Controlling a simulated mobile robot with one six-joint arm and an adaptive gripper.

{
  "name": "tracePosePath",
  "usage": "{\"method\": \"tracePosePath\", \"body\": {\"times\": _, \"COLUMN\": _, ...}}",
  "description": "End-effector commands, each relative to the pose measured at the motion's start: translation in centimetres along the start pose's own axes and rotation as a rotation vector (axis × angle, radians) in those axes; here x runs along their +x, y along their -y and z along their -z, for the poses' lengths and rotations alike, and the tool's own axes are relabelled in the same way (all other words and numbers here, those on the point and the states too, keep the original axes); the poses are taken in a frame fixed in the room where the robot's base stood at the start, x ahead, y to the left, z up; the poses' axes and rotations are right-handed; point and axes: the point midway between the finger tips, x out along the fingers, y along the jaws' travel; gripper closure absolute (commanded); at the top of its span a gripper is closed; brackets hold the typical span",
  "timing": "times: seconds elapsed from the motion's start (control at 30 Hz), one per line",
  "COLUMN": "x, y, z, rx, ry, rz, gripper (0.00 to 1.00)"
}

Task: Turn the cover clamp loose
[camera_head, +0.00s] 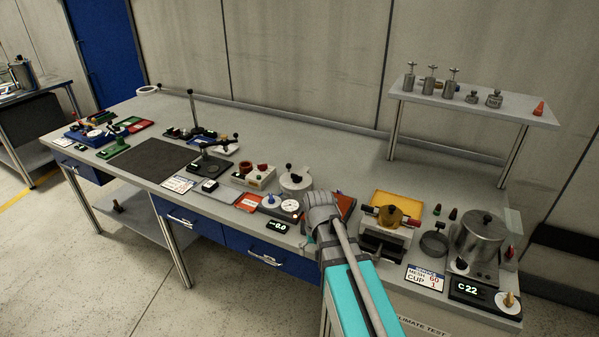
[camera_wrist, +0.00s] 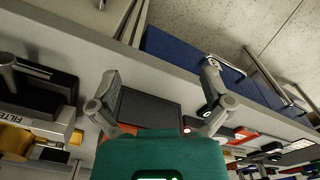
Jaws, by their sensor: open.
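No part can be identified surely as the cover clamp. One candidate is the filter unit (camera_head: 384,241), with an orange-yellow round part (camera_head: 401,216) on top, right of my arm in the head view. The unit shows partly at the left edge of the wrist view (camera_wrist: 40,126), with yellow parts and a "FILTER" label. Another is the white round pot (camera_head: 294,182) with a black knob, left of my arm. My gripper (camera_wrist: 160,82) is open and empty, its fingers spread over a dark flat block (camera_wrist: 147,108) near the bench's front edge. My arm hides its fingertips in the head view.
The steel pot (camera_head: 478,240) and C22 display (camera_head: 470,290) stand at the bench's right end. A raised shelf (camera_head: 470,108) holds several small weights and an orange cone. Gauges and a stand crowd the left. The bench top behind is clear.

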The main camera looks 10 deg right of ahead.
Motion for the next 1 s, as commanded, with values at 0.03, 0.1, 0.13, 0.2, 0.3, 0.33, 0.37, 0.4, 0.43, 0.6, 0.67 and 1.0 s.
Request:
{"method": "tracePosePath", "body": {"times": 0.03, "x": -1.4, "y": 0.3, "z": 2.8, "rx": 0.022, "ry": 0.0, "rz": -0.001, "gripper": 0.0}}
{"method": "tracePosePath", "body": {"times": 0.1, "x": -2.5, "y": 0.5, "z": 5.7, "rx": 0.059, "ry": 0.0, "rz": -0.001, "gripper": 0.0}}
{"method": "tracePosePath", "body": {"times": 0.13, "x": -3.0, "y": 0.6, "z": 7.0, "rx": 0.076, "ry": 0.0, "rz": -0.001, "gripper": 0.0}}
{"method": "tracePosePath", "body": {"times": 0.2, "x": -4.1, "y": 0.9, "z": 10.0, "rx": 0.118, "ry": 0.0, "rz": -0.001, "gripper": 0.0}}
{"method": "tracePosePath", "body": {"times": 0.3, "x": -5.7, "y": 1.2, "z": 14.4, "rx": 0.177, "ry": 0.0, "rz": -0.001, "gripper": 0.0}}
{"method": "tracePosePath", "body": {"times": 0.33, "x": -6.2, "y": 1.4, "z": 15.7, "rx": 0.196, "ry": 0.0, "rz": -0.001, "gripper": 0.0}}
{"method": "tracePosePath", "body": {"times": 0.37, "x": -6.7, "y": 1.5, "z": 16.9, "rx": 0.214, "ry": 0.0, "rz": -0.001, "gripper": 0.0}}
{"method": "tracePosePath", "body": {"times": 0.4, "x": -7.3, "y": 1.6, "z": 18.7, "rx": 0.237, "ry": 0.0, "rz": 0.0, "gripper": 0.0}}
{"method": "tracePosePath", "body": {"times": 0.43, "x": -7.8, "y": 1.7, "z": 20.0, "rx": 0.256, "ry": 0.0, "rz": 0.0, "gripper": 0.0}}
{"method": "tracePosePath", "body": {"times": 0.6, "x": -10.4, "y": 2.4, "z": 27.2, "rx": 0.357, "ry": 0.0, "rz": 0.0, "gripper": 0.0}}
{"method": "tracePosePath", "body": {"times": 0.67, "x": -11.3, "y": 2.6, "z": 29.6, "rx": 0.391, "ry": 0.0, "rz": 0.0, "gripper": 0.0}}
{"method": "tracePosePath", "body": {"times": 1.0, "x": -14.1, "y": 3.3, "z": 38.2, "rx": 0.522, "ry": 0.0, "rz": 0.0, "gripper": 0.0}}
